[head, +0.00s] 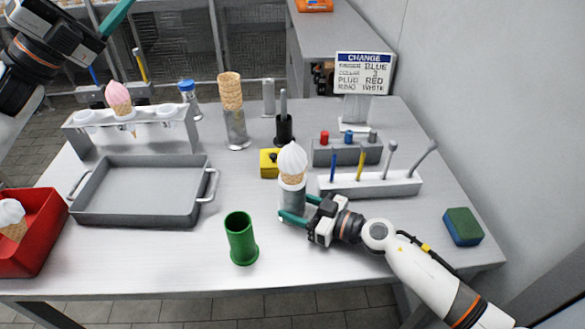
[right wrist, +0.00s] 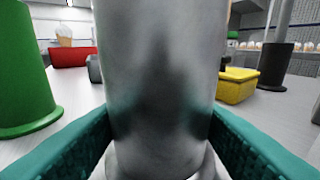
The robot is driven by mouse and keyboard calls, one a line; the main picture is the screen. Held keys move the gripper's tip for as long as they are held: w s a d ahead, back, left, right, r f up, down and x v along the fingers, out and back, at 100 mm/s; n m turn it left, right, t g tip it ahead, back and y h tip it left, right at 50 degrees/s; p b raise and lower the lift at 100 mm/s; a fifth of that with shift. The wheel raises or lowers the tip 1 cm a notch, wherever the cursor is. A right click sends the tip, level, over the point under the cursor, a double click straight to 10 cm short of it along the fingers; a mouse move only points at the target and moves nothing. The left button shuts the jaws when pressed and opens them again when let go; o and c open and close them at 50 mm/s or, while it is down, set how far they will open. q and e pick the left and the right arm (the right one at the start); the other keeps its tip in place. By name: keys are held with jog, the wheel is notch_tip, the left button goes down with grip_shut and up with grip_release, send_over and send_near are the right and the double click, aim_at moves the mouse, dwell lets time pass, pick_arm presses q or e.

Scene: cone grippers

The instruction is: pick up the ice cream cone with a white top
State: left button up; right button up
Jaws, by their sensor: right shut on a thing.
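A cone with a white swirled top (head: 292,160) stands upright in a grey metal cylinder holder (head: 291,200) near the table's middle. My right gripper (head: 296,207) is shut on this holder, below the cone, with a teal finger on each side. The right wrist view shows the metal cylinder (right wrist: 160,80) filling the space between the fingers; the cone is out of that view. My left gripper (head: 117,16) is raised at the top left, partly out of frame.
A green cup (head: 241,240) stands left of the held cylinder. A grey tray (head: 140,190), a rack with a pink-topped cone (head: 118,98) and stacked cones (head: 230,90) stand farther left.

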pick_arm(q)
jog(key=s+d+f+m+g, duration=0.1)
jog(key=s+d+m+g, duration=0.1)
jog(key=d+m+g, duration=0.4)
jog(key=s+d+f+m+g, duration=0.2)
jog(key=d+m+g, duration=0.3)
jog(key=d+m, duration=0.3)
jog(key=m+t+y, duration=0.2)
jog(key=m+y, duration=2)
jog(key=m, duration=0.1)
send_over(293, 161)
notch_tip(293, 161, down, 18)
jog(key=x, duration=0.7)
jog(key=s+x, duration=0.1)
jog(key=x, duration=0.3)
jog(key=shift+d+f, duration=0.35)
jog(key=shift+d, duration=0.05)
jog(key=c, duration=0.8)
